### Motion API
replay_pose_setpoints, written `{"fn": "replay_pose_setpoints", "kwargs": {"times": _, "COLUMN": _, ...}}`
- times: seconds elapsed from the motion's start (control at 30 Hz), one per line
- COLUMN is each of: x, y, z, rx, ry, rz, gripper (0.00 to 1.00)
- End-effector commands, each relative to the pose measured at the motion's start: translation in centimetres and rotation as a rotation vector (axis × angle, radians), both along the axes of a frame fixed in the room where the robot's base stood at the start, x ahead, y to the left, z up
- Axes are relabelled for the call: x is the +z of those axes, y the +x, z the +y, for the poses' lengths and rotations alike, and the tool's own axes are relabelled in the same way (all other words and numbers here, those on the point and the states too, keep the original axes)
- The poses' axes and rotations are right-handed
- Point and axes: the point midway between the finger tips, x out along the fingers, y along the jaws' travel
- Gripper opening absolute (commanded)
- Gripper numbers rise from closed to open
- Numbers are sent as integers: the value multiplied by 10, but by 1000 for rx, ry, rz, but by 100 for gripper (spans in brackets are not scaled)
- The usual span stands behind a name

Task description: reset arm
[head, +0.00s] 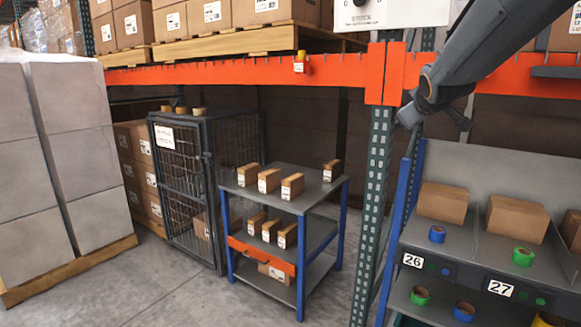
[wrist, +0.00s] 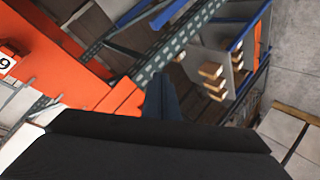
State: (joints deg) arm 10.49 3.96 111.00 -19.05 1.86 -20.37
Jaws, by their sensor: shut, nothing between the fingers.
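My gripper (head: 409,116) is at the end of my grey arm, which reaches in from the upper right in the head view. It hangs in front of the orange rack beam, just right of the green upright, above the sloped bin shelves. It is shut with nothing held. In the wrist view a dark blue-grey finger (wrist: 160,100) points up past the black wrist body, towards the rack upright. The fingers are small and partly hidden in both views.
A blue-framed cart (head: 325,184) with several small boxes stands beside a wire cage (head: 178,160). The orange beam (head: 240,72) and green upright (head: 374,180) are close to my arm. Sloped shelves (head: 470,262) hold boxes and tape rolls.

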Motion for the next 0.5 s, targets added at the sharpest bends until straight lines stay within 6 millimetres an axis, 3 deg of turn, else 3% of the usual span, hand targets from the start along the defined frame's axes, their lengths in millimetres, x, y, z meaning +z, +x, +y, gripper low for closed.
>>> {"fn": "replay_pose_setpoints", "kwargs": {"times": 0.03, "x": -34, "y": -13, "z": 11, "rx": -16, "ry": 53, "rz": 56, "gripper": 0}}
{"fn": "replay_pose_setpoints", "kwargs": {"times": 0.2, "x": -133, "y": -68, "z": 40, "rx": -87, "ry": 198, "rz": 252, "gripper": 0}}
{"fn": "replay_pose_setpoints", "kwargs": {"times": 0.37, "x": -217, "y": -135, "z": 69, "rx": -166, "ry": 313, "rz": 440, "gripper": 0}}
{"fn": "replay_pose_setpoints", "kwargs": {"times": 0.5, "x": -280, "y": -204, "z": 93, "rx": -248, "ry": 397, "rz": 609, "gripper": 0}}
